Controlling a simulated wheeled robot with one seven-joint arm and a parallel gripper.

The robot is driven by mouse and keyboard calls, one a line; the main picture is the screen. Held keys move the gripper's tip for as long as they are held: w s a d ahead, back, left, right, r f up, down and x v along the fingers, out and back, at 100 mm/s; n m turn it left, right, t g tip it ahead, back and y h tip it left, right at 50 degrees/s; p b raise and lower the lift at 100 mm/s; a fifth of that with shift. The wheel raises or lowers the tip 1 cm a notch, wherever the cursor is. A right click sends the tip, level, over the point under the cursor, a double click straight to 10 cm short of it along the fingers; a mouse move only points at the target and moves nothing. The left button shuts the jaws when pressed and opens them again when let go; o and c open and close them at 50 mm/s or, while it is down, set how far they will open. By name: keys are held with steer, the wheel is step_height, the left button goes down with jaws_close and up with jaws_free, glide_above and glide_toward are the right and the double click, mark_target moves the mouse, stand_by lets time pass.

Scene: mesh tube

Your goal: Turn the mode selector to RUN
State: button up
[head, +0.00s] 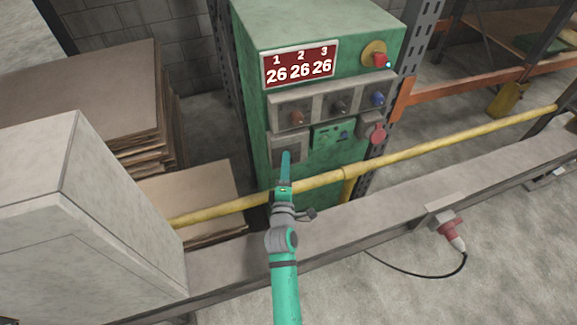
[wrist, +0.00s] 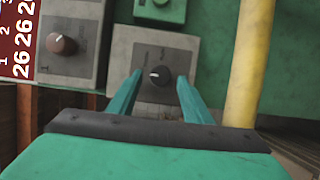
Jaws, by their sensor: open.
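The mode selector appears to be the dark round knob (wrist: 159,76) on a grey plate (wrist: 125,45) in the wrist view. A white mark on it points to the picture's left. The labels around it are too small to read. My gripper (wrist: 159,82) is open, one finger on each side of the knob in the picture, with gaps showing; how near the tips are in depth I cannot tell. In the head view my gripper (head: 287,153) is in front of the plate (head: 276,146), low on the green cabinet (head: 315,30), and hides the knob.
A yellow rail (head: 400,153) crosses in front of the cabinet, close beside the plate in the wrist view. Above the plate are a row of knobs (head: 339,106) and a display (head: 300,66) reading 26 26 26. A red socket (head: 377,133) is at right.

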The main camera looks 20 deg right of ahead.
steer(key=shift+s+d, duration=0.1)
steer(key=shift+d, duration=0.15)
steer(key=c, duration=1.1)
steer(key=shift+o, duration=0.2)
steer(key=shift+d+r+m+g+y, duration=0.2)
steer(key=shift+m+g+y, duration=0.65)
steer(key=shift+m, duration=1.4)
steer(key=shift+d+r+m+g+y, duration=0.1)
steer(key=shift+d+m+g+y, duration=0.2)
steer(key=shift+m+y, duration=1.5)
steer(key=shift+d+r+m+g+y, duration=0.15)
steer(key=shift+m+g+y, duration=0.45)
steer(key=shift+m, duration=2.15)
steer(key=o, duration=0.9)
steer(key=shift+o, duration=0.8)
steer(key=shift+a, duration=0.1)
